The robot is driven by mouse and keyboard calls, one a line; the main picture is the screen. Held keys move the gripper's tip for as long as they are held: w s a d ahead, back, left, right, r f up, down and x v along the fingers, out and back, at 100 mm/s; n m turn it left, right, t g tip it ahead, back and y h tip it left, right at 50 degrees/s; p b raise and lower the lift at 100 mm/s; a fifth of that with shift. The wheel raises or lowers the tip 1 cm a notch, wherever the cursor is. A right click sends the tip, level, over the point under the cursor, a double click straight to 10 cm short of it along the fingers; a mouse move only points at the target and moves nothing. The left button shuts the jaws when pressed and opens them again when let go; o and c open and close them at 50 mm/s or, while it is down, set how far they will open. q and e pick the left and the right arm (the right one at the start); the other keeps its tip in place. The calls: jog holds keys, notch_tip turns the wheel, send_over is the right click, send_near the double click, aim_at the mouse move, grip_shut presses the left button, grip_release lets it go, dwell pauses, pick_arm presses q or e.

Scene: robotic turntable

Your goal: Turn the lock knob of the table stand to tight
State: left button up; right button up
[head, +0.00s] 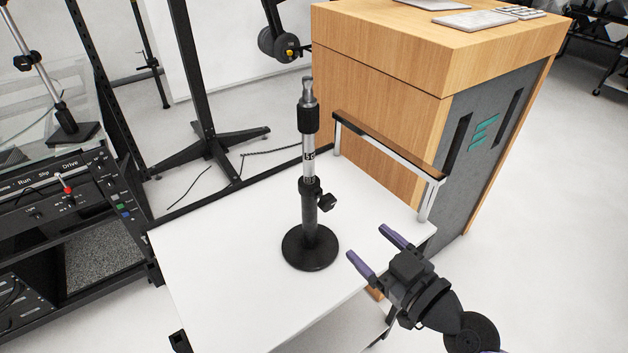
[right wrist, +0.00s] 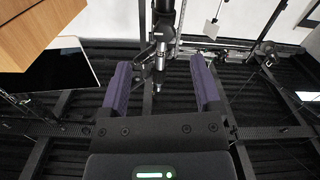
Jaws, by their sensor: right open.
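The table stand (head: 309,230) is upright on a white table, with a round black base, a black lower sleeve and a silver upper tube. Its black lock knob (head: 327,202) sticks out from the sleeve towards the right. I cannot tell from the picture how tight it is. My right gripper (head: 366,241) is open and empty, to the right of and below the knob, apart from it. Its purple fingers point up-left towards the stand. In the right wrist view a dark upright part shows beyond the open fingers (right wrist: 160,65); I cannot tell surely what it is. My left gripper is not in view.
The white table (head: 215,265) is clear around the stand. A rail (head: 390,143) with silver legs stands at its back right edge, before a wooden cabinet (head: 385,95). A black control panel rack (head: 70,200) is at the left.

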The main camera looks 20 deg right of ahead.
aim_at(330, 206)
jog(key=shift+y, duration=0.3)
jog(key=w, duration=0.1)
jog(key=w+a+r+p, duration=0.2)
jog(key=w, duration=0.1)
jog(key=shift+a, duration=0.1)
jog(key=x, duration=0.4)
jog(key=shift+w+f+p, duration=0.25)
jog(key=shift+f+p, duration=0.05)
jog(key=shift+w+a, duration=0.2)
jog(key=shift+w, duration=0.15)
jog(key=shift+f, duration=0.1)
jog(key=c, duration=0.9)
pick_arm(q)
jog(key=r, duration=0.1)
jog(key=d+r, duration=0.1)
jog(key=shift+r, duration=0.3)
pick_arm(e)
grip_shut()
